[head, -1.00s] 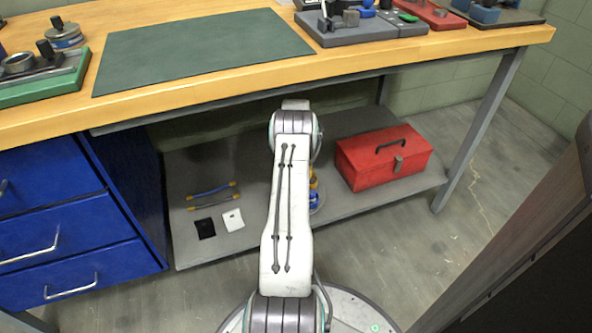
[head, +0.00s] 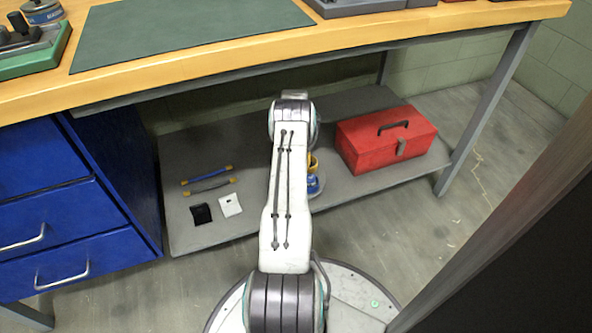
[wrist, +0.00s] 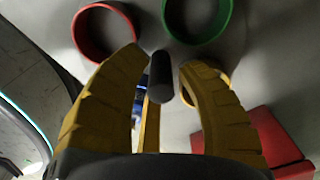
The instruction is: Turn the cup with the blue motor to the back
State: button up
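My gripper (wrist: 163,62) is open in the wrist view, its two yellow fingers apart on either side of a dark rod (wrist: 161,80). I see gaps between the rod and both fingers. A yellow bar (wrist: 152,125) shows below the rod. A red ring-shaped rim (wrist: 78,38) and a green one (wrist: 205,38) are beyond the fingertips; a yellow one (wrist: 228,75) is partly behind the right finger. A small blue part (wrist: 137,103) shows beside the left finger, mostly hidden. In the head view, my arm covers most of a yellow and blue item (head: 313,184) on the lower shelf. I cannot make out the blue motor.
A red toolbox (head: 385,140) stands right of my arm on the grey lower shelf (head: 370,197); it also shows in the wrist view (wrist: 275,138). Two handles and two small cards (head: 230,205) lie left. The wooden bench top (head: 375,38) is above, blue drawers (head: 75,220) at left.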

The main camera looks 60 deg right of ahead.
jog(key=shift+f, duration=0.6)
jog(key=shift+o, duration=0.4)
